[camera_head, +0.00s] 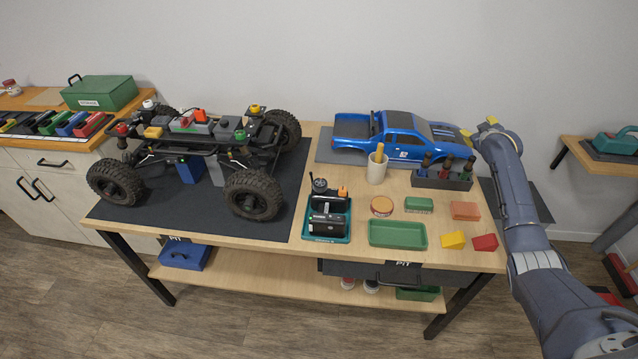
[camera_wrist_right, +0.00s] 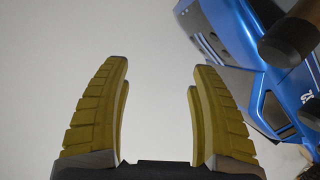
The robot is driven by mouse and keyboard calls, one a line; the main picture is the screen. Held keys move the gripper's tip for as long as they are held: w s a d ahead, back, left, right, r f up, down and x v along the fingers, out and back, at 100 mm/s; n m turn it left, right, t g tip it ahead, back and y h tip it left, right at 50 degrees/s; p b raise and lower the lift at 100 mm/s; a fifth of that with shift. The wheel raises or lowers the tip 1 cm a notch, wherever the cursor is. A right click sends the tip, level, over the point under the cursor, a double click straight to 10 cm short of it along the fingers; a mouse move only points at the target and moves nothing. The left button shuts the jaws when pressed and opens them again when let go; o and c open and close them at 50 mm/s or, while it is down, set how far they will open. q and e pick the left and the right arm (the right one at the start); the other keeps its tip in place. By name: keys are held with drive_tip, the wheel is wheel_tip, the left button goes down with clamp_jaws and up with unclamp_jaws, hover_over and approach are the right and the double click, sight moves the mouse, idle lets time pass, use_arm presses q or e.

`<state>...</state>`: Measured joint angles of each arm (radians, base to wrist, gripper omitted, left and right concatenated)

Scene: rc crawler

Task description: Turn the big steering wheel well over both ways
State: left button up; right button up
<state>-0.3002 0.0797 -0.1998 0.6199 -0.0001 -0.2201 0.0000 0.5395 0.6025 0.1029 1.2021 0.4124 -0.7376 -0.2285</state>
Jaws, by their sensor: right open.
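A black wheel with a light hub (camera_head: 319,185) stands on the back left of a black handset-like unit (camera_head: 327,217), which sits in a teal tray (camera_head: 327,239) near the table's middle. It looks like the steering wheel, but it is small here. My right gripper (camera_head: 479,126) has yellow fingers and is near the blue truck body's right end, far to the right of the wheel. In the right wrist view my right gripper (camera_wrist_right: 155,75) is open with nothing between its fingers. My left gripper is not in view.
The crawler chassis (camera_head: 196,150) stands on a dark mat (camera_head: 150,213) at left. Small blocks lie at front right.

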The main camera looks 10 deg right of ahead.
drive_tip(key=w+a+r+n+y, duration=0.2)
drive_tip(key=w+a+y, duration=0.3)
drive_tip(key=a, duration=0.8)
wheel_tip(320, 180, up, 5)
drive_tip(key=n+g+y, duration=0.6)
drive_tip(key=n+g, duration=0.7)
drive_tip(key=n, duration=0.1)
hover_over(321, 182)
drive_tip(key=d, duration=0.6)
drive_tip(key=x, duration=1.7)
drive_tip(key=shift+w+d+f, duration=0.25)
drive_tip(key=shift+d+f, duration=0.05)
drive_tip(key=c, duration=1.2)
